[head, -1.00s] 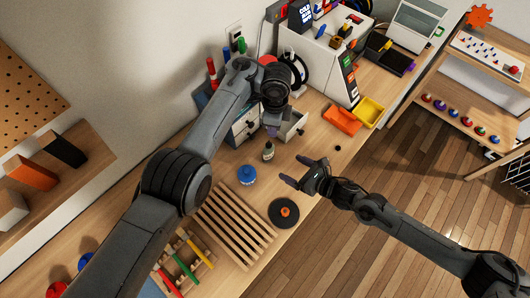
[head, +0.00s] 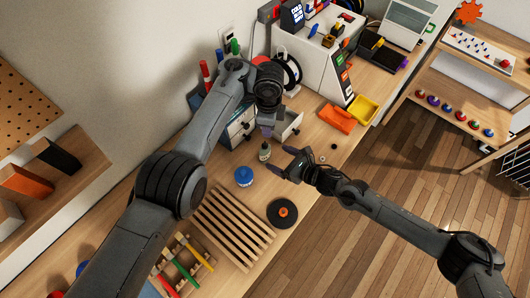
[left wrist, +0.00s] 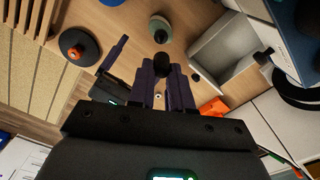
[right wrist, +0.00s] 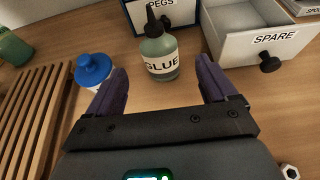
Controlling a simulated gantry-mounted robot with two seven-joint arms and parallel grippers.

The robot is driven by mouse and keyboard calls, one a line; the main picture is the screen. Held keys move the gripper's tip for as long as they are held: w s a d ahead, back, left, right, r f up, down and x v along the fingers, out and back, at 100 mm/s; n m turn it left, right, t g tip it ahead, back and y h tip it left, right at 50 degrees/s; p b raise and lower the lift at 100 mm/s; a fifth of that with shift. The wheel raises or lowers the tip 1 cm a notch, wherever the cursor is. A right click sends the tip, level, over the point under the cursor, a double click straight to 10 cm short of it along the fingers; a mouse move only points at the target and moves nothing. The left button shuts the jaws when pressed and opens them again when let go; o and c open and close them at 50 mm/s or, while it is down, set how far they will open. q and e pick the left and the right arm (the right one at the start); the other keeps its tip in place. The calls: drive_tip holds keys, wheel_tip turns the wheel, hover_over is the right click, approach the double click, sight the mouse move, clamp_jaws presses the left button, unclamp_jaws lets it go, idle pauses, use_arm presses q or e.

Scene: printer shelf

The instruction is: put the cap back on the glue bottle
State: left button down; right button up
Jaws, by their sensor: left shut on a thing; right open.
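The glue bottle (head: 265,154) stands upright on the bench. In the right wrist view the green bottle (right wrist: 160,58) shows its GLUE label and dark nozzle, between the fingers in the picture. My left gripper (head: 267,134) is above the bottle, pointing down. In the left wrist view it is shut on a small black cap (left wrist: 161,63), with the bottle (left wrist: 160,27) beyond the fingertips.
A blue-capped jar (head: 243,176), a slatted wooden rack (head: 233,226) and a black disc (head: 282,213) stand nearby. The open SPARE drawer (right wrist: 255,43) is beside the bottle.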

drive_tip(key=x, duration=0.7)
drive_tip(key=shift+w+a+f, duration=0.15)
drive_tip(key=shift+a, duration=0.1)
drive_tip(key=c, duration=1.5)
use_arm(q)
hover_over(268, 146)
drive_tip(key=shift+f, duration=2.45)
drive_tip(key=shift+f, duration=0.15)
drive_tip(key=shift+f, duration=0.75)
drive_tip(key=shift+f, duration=0.6)
